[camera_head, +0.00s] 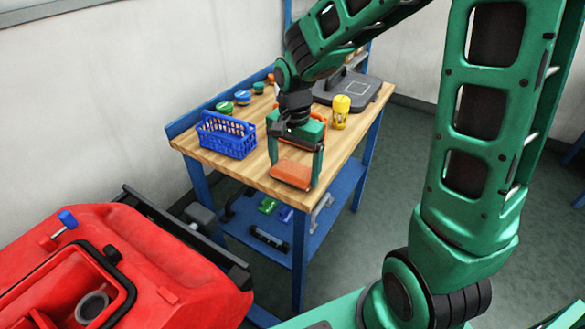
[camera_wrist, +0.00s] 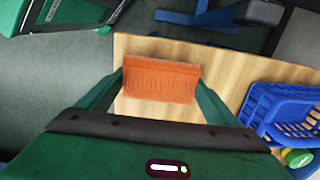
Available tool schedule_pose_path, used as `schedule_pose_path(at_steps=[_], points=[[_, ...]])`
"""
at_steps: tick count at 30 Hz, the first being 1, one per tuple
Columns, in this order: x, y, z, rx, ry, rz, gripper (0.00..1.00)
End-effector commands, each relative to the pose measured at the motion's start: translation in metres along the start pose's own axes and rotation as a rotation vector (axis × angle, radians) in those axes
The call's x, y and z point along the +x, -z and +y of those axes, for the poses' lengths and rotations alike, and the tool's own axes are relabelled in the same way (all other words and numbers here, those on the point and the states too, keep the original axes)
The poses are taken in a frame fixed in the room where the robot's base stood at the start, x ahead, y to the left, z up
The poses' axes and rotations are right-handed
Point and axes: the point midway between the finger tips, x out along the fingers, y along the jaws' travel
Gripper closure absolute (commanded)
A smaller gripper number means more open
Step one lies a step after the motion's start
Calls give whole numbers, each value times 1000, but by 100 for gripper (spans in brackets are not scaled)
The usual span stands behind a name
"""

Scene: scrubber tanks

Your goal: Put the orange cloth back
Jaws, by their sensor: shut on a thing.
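The orange cloth (camera_head: 292,174) is a folded block at the front edge of the wooden workbench (camera_head: 240,168). In the wrist view the cloth (camera_wrist: 160,80) sits between the two fingers of my gripper (camera_wrist: 158,88). My gripper (camera_head: 295,165) points down over the bench and is shut on the cloth. I cannot tell whether the cloth touches the bench top or hangs just above it. Another orange thing shows behind the gripper in the head view, partly hidden.
A blue basket (camera_head: 228,136) stands left of the gripper. A yellow container (camera_head: 341,110) and a grey flat case (camera_head: 348,88) stand farther back. Several small round containers (camera_head: 242,97) line the back edge. A red machine (camera_head: 130,265) is at the lower left.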

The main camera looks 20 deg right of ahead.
Motion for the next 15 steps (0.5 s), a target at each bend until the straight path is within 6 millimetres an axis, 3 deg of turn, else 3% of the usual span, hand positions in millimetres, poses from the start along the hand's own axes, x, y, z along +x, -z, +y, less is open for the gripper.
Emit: schedule_pose_path(at_steps=[12,13,15], points=[[6,0,0,0,0,0,39],[6,0,0,0,1,0,10],[6,0,0,0,1,0,0]])
